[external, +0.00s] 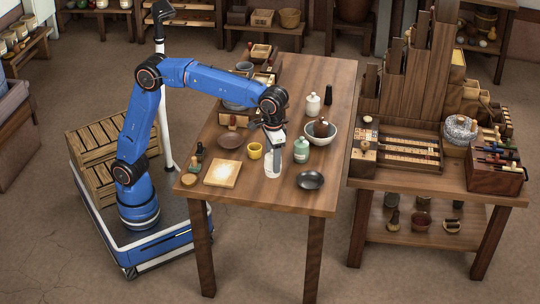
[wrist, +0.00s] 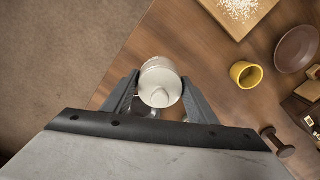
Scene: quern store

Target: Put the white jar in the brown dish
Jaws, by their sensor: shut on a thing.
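My gripper (external: 273,147) points down over the front middle of the table, shut on a white jar (external: 272,165). In the wrist view the jar's round pale lid with a small knob (wrist: 160,88) sits between the two grey fingers (wrist: 158,102). The jar looks upright; I cannot tell whether its base touches the table. The brown dish (external: 230,141) lies on the table to the left of my gripper and looks empty. It also shows at the right of the wrist view (wrist: 297,49).
A yellow cup (external: 255,151) stands between the jar and the dish. A board with white grains (external: 222,173) lies at left.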

